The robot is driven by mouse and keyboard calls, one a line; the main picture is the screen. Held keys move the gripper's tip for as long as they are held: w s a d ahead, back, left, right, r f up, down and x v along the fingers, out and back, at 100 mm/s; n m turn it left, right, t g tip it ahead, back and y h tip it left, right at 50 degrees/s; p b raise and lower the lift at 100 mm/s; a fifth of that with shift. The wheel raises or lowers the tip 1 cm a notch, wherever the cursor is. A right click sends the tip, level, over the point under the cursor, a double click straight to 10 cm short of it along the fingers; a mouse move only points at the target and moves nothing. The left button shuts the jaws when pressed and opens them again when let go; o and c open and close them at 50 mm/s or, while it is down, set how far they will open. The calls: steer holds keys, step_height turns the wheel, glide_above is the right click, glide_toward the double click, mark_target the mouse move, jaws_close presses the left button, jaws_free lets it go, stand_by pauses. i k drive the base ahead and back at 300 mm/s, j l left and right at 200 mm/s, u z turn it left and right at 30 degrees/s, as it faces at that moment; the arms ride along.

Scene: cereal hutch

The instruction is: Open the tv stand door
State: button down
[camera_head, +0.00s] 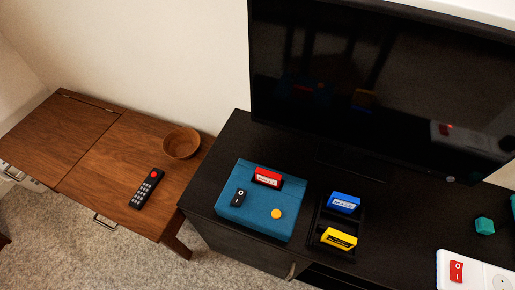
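The black tv stand (205,160) fills the middle and lower right of the head view, with a large black TV on it. Its front is seen steeply from above. A dark door (235,243) is on the left part of the front, with a small metal handle (291,270) near its right edge. The door looks closed, flush with the front; its lower part is cut off by the frame. My gripper is not in view.
On the stand are a teal box (238,217) with a red block, a black tray with blue and yellow blocks (338,239), a teal piece (484,226) and a white switch box (470,272). A wooden table (105,165) with a bowl (181,143) and remote (146,188) adjoins left. Carpet (130,260) lies in front.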

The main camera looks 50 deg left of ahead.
mark_target(285, 266)
steer(key=k+j+u, duration=0.15)
steer(key=u, duration=0.35)
steer(key=k+j+u, duration=0.45)
steer(key=i+l, duration=0.1)
steer(key=l, duration=0.05)
